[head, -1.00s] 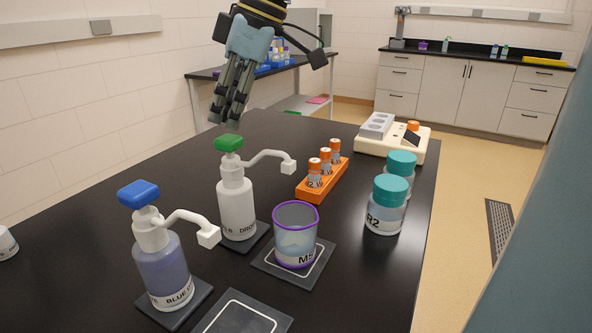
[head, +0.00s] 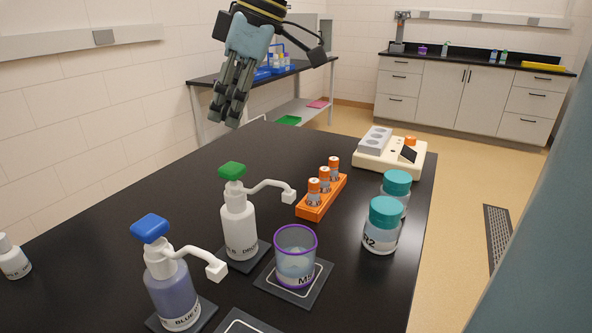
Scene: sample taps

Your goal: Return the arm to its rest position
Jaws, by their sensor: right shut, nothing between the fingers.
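My right gripper (head: 231,106) hangs fingers down in the upper left of the head view, above the far left part of the black table (head: 160,205). Its fingers are together and hold nothing. It is apart from the table and everything on it. A pump bottle with a green top (head: 238,222) and one with a blue top (head: 170,285) stand at the front left. A clear cup with a purple rim (head: 295,258) stands on a dark pad (head: 322,285) and holds some liquid. My left gripper is not in view.
An orange rack (head: 318,205) holds several orange-capped vials. Two teal-capped jars (head: 381,228) stand near the right edge. A cream device (head: 370,160) sits at the far end. A small white bottle (head: 12,260) is at the left. The table's left middle is clear.

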